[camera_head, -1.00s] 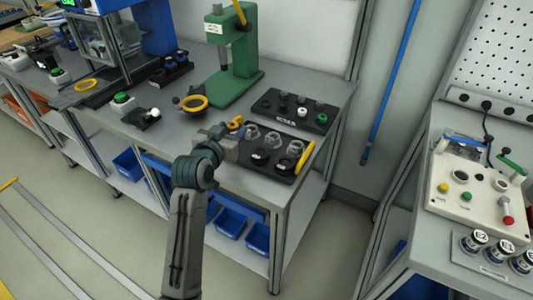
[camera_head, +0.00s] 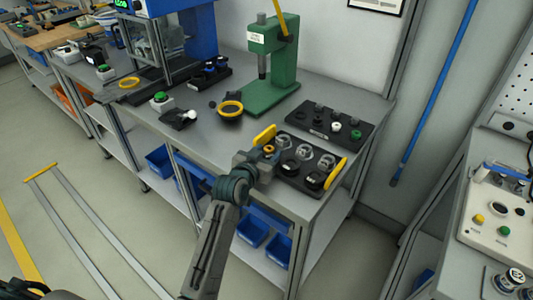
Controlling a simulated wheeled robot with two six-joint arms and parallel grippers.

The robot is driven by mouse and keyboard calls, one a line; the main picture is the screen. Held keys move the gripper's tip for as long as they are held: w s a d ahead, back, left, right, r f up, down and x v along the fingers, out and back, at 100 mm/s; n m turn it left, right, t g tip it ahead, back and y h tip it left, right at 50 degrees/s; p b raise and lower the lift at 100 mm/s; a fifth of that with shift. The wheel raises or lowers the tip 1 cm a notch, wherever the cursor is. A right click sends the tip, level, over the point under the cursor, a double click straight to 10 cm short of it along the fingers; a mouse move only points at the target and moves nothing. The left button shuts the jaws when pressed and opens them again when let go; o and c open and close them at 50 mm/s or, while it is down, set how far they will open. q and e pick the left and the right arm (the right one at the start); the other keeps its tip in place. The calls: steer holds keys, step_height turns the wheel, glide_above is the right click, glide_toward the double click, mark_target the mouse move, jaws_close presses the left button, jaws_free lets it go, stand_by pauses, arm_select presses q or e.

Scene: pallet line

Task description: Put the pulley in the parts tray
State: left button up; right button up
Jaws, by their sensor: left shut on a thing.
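The dark parts tray (camera_head: 325,186) lies on the grey bench near its front right corner. It has yellow handles at both ends and holds several round grey and black parts. My left gripper (camera_head: 266,156) is at the tray's left end, beside the left handle (camera_head: 265,134). It is shut on a small orange-yellow round part, which looks like the pulley (camera_head: 269,149). The gripper hides part of it, and I cannot tell whether it touches the tray. My right gripper is not in view.
A dark rack (camera_head: 345,142) with small parts lies behind the tray. A green press (camera_head: 272,70) stands further back. Blue bins (camera_head: 252,231) sit below the bench.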

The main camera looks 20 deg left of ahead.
arm_select(q)
steer(key=shift+f, duration=0.2)
steer(key=o, duration=0.8)
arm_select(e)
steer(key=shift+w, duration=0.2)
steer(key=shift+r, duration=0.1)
arm_select(q)
steer(key=shift+s+r, duration=0.1)
steer(key=shift+r, duration=0.05)
steer(key=b+v, duration=0.1)
steer(key=v, duration=1)
steer(key=shift+s+a+r, duration=0.15)
steer(key=shift+s, duration=0.2)
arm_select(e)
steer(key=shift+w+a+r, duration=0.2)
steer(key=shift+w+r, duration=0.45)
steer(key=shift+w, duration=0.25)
